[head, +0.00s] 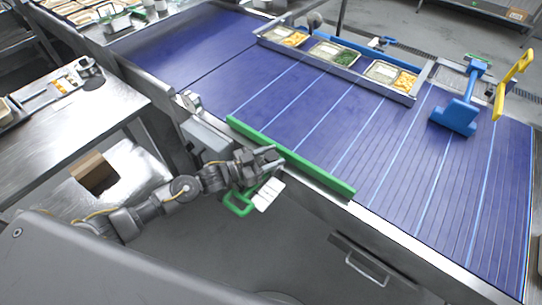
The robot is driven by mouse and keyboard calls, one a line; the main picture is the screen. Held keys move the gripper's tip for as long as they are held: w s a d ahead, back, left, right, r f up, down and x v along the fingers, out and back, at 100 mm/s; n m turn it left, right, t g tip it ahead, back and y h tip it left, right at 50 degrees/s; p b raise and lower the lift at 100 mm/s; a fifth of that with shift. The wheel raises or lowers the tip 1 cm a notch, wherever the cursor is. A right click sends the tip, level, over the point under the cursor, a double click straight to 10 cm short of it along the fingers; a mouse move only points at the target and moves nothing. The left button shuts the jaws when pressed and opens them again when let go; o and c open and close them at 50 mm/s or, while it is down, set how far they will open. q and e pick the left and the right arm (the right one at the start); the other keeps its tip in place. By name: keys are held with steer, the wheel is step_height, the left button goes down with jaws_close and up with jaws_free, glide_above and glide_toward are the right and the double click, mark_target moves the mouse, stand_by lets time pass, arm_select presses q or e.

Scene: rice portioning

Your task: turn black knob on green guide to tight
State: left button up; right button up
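The green guide (315,174) is a long bar along the near edge of the blue conveyor (330,135). My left gripper (270,160) is at the guide's near side, around the middle of its length. I cannot make out a black knob; the gripper covers that part of the guide. The fingers are small and dark here, so I cannot tell whether they are open or shut, or whether they touch anything. My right gripper is not in view.
A green handle (238,204) and a white card (269,195) hang just below my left gripper. A grey box (206,138) is on the conveyor's side. Food trays (335,54) stand at the far side, near a blue scraper (458,112). A steel table (70,130) is at left.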

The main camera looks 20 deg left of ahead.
arm_select(q)
steer(key=c, duration=0.5)
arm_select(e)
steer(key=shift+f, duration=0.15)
